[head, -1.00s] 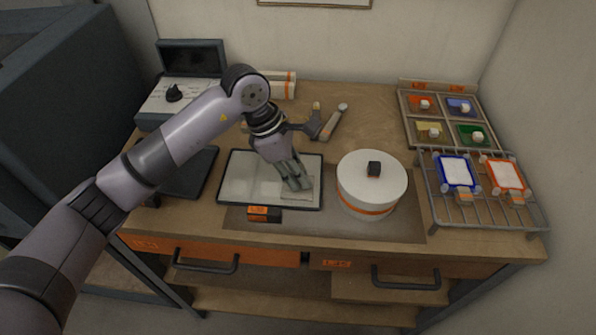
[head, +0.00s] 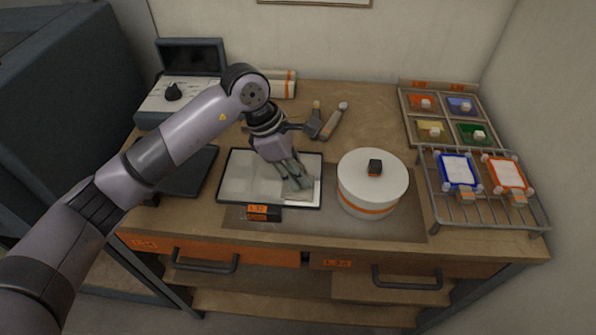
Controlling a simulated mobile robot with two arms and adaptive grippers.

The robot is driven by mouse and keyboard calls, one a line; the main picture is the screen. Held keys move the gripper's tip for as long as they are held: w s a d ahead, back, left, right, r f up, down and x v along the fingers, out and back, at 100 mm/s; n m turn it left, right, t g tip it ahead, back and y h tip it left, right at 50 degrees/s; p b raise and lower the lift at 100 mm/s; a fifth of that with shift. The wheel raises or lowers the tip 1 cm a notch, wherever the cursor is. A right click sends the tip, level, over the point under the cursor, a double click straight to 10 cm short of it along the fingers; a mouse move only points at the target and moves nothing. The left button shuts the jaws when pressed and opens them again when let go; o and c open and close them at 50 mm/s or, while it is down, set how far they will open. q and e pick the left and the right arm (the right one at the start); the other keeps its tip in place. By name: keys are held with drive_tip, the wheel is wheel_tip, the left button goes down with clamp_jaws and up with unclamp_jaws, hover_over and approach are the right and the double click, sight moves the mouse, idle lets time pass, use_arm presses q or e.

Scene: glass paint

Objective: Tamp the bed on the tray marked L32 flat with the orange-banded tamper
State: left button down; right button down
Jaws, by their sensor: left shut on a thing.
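The dark-rimmed tray (head: 300,208) lies at the middle of the worktop, with an orange tag (head: 263,208) reading L32 on a black block at its front edge. Its pale bed (head: 245,176) looks mostly even, with a brighter patch at the right. My left gripper (head: 291,176) points down over the tray's right half, shut on the tamper (head: 298,191). The tamper's flat pale plate is at the bed, but I cannot tell whether it touches. Its handle is mostly hidden by the fingers, and no orange band shows. My right gripper is not in view.
A white round lidded pot (head: 371,190) with an orange band stands close right of the tray. A wire rack (head: 487,211) with two framed panels and a colour-sample tray (head: 446,112) are at right. Small tools (head: 333,122) lie behind.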

use_arm(q)
drive_tip(key=shift+s+f+b, duration=0.15)
drive_tip(key=shift+f+b, duration=0.1)
drive_tip(key=shift+b, duration=0.05)
idle(0.7)
drive_tip(key=shift+r+p, duration=0.45)
drive_tip(key=shift+r, duration=0.8)
drive_tip(key=shift+w+a+f+b, duration=0.1)
drive_tip(key=shift+w+a+b, duration=0.15)
drive_tip(key=shift+a, duration=0.25)
drive_tip(key=a+b, duration=0.1)
drive_tip(key=a, duration=0.2)
drive_tip(key=shift+a, duration=0.3)
drive_tip(key=shift+a+b, duration=0.35)
drive_tip(key=shift+a, duration=0.45)
